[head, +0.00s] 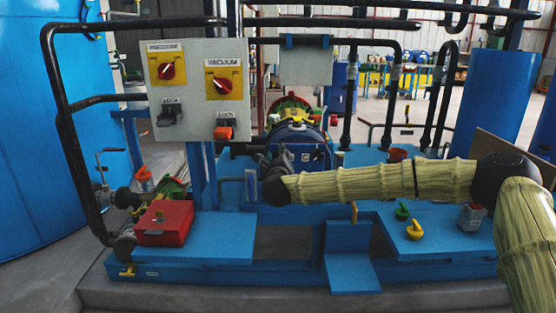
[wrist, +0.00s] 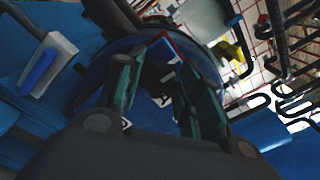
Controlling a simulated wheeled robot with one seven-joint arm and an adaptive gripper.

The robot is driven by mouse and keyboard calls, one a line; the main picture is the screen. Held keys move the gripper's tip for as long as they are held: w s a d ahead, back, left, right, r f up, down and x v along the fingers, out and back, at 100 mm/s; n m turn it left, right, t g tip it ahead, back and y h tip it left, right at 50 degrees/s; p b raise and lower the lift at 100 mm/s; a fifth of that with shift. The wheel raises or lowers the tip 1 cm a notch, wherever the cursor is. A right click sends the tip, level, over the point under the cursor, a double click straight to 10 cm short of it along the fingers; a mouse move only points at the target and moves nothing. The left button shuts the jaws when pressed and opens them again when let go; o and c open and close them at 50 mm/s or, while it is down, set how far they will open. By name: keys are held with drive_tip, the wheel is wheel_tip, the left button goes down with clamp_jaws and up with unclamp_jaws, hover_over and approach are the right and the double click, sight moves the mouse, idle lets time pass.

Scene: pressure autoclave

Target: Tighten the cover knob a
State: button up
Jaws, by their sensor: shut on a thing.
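A blue round cover (head: 297,135) stands in the middle of the head view, behind the end of my arm. A letter mark that looks like a C shows on its front. In the wrist view the dark blue round cover (wrist: 98,68) fills the space beyond the fingers. My gripper (wrist: 153,68) has both fingers against the cover's front, with a small dark knob (wrist: 156,74) between them. I take this for cover knob a; it is mostly hidden and its letter cannot be read. In the head view the gripper (head: 272,168) is small and dark at the cover's left edge.
A grey control panel (head: 198,85) with red and yellow switches stands left of the cover. A red box (head: 165,222) sits on the blue frame. Green (head: 402,211) and yellow (head: 414,230) knobs lie right, below my arm. Black pipes (head: 75,150) rise at the left.

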drive_tip(key=shift+f, duration=0.15)
drive_tip(key=o, duration=1)
drive_tip(key=shift+d, duration=0.1)
drive_tip(key=s, duration=1.2)
